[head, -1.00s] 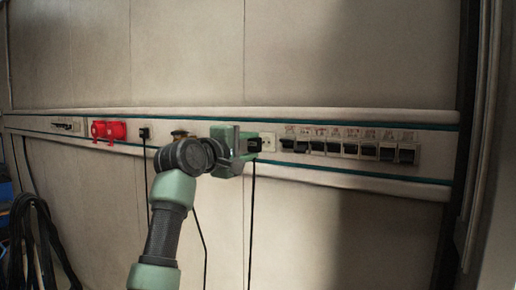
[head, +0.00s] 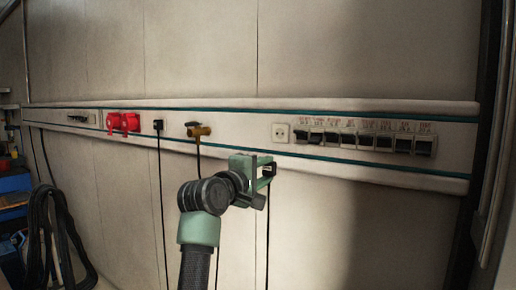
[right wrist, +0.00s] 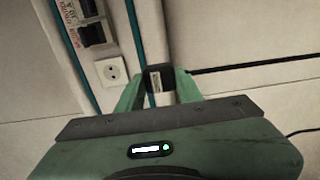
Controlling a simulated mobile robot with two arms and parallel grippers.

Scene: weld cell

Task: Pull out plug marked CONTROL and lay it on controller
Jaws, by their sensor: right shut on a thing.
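My right gripper (head: 264,172) is shut on a black plug (head: 269,170) and holds it clear of the wall, just below the rail. In the right wrist view the plug (right wrist: 160,74) sits between the fingertips (right wrist: 158,88), with a pale label I cannot read and its black cable running off to the right. In the head view the cable hangs straight down. A white wall socket (head: 281,133) on the rail is empty; it also shows in the right wrist view (right wrist: 111,72). I cannot make out a controller. My left gripper is not in view.
The wall rail (head: 240,126) carries a row of black breakers (head: 370,141), a brass valve (head: 198,131), another black plug (head: 158,125) with a hanging cable, and red sockets (head: 124,122). A dark hose coil (head: 52,235) hangs at the left.

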